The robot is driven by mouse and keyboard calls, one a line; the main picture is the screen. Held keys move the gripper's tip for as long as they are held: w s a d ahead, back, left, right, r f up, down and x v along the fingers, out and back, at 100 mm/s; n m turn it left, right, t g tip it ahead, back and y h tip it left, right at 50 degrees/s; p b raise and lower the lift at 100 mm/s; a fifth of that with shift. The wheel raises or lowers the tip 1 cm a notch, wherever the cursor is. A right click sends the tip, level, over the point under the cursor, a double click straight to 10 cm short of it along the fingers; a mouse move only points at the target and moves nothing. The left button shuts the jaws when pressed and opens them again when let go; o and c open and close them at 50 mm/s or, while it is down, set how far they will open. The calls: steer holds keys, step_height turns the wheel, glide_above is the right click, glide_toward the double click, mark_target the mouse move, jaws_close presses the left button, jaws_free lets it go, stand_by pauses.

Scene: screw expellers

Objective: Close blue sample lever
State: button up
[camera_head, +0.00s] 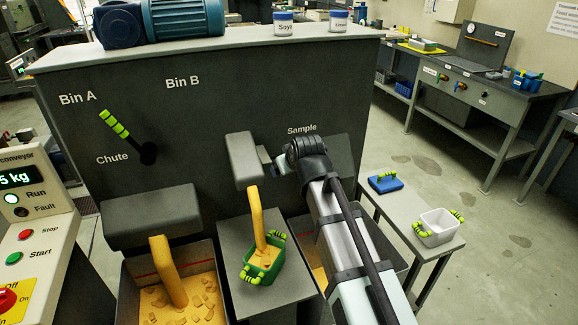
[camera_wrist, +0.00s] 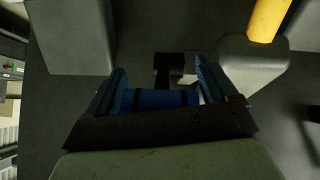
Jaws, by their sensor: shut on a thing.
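My gripper (camera_head: 268,158) is at the machine's front panel, just right of the grey sample spout (camera_head: 243,160) and under the "Sample" label. In the wrist view its two fingers (camera_wrist: 158,78) are shut on the blue grip of the sample lever (camera_wrist: 158,99), which lies crosswise between them. A black stem shows beyond the grip. In the head view my wrist hides the lever. A yellow stream (camera_head: 258,220) comes from the sample spout into a green box (camera_head: 265,262) with light-green handles, which holds yellow material.
The green box stands on a grey stand (camera_head: 236,230) between two bins of yellow material. A side table to the right bears a blue lid (camera_head: 385,183) and a white box (camera_head: 437,228). The chute lever (camera_head: 115,124) with green grip is at left. A control panel (camera_head: 35,220) stands at far left.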

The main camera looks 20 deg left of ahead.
steer(key=c, duration=0.7)
steer(key=shift+w+a+r+g+h, duration=0.45)
steer(key=shift+r+g+h, duration=0.1)
steer(key=shift+r+g, duration=0.1)
steer(key=shift+w+a+r+g+h, duration=0.3)
steer(key=shift+a+r+g+h, duration=0.1)
steer(key=shift+r+g+h, duration=0.2)
steer(key=shift+w+a+r+g+h, duration=0.2)
steer(key=shift+a+r+g+h, duration=0.1)
steer(key=shift+g+h, duration=0.2)
steer(key=shift+w+a+r+g+h, duration=0.15)
steer(key=shift+w+r+g+h, duration=0.1)
steer(key=shift+g+h, duration=0.2)
steer(key=shift+w+a+r, duration=0.55)
steer(key=shift+w+a, duration=0.15)
steer(key=shift+a, duration=0.05)
steer(key=shift+w+a+r+g+h, duration=0.1)
steer(key=shift+w+a+g+h, duration=0.2)
steer(key=shift+g, duration=0.1)
steer(key=o, duration=1.3)
steer(key=shift+d, duration=0.1)
steer(key=shift+s, duration=0.1)
